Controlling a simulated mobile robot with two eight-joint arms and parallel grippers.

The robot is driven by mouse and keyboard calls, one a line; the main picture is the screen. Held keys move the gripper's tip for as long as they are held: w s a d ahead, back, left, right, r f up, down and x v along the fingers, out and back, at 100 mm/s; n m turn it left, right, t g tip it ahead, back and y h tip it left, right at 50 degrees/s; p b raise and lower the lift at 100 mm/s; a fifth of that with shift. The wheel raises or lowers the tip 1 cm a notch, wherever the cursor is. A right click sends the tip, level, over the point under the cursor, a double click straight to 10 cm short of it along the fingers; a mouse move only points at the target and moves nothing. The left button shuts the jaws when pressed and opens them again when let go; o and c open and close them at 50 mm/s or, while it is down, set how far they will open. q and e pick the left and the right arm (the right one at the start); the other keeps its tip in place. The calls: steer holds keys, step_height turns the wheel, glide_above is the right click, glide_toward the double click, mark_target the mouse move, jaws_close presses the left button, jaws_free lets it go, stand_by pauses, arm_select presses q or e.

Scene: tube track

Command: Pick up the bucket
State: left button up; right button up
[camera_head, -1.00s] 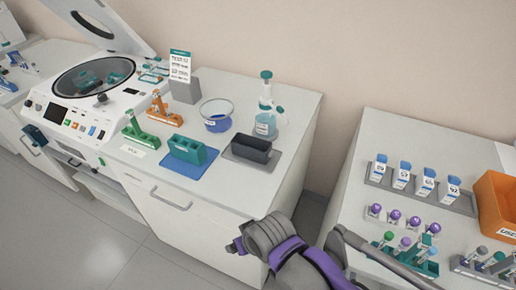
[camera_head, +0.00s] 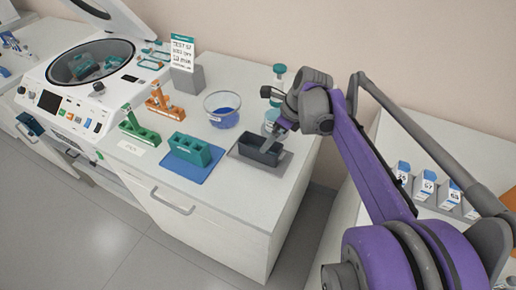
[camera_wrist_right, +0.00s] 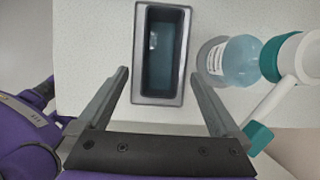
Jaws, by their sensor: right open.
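My right gripper (camera_wrist_right: 160,77) is open, with a finger to each side of the bucket's near end; no contact shows. In the head view my right gripper (camera_head: 283,127) is at the bucket's right rear, partly hiding it. My left gripper is out of view.
A wash bottle (camera_wrist_right: 238,60) stands close to the bucket's right in the wrist view. A glass bowl (camera_head: 222,110) stands behind. The counter's front strip is clear.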

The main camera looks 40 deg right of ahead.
mark_target(260, 146)
steer(key=shift+x, duration=1.15)
steer(key=x, duration=0.2)
steer(key=w+x, duration=0.1)
steer(key=x, duration=0.2)
steer(key=shift+a+f, duration=0.1)
steer(key=shift+a, duration=0.1)
steer(key=c, duration=1.3)
step_height(260, 146, up, 10)
steer(key=shift+p, duration=0.3)
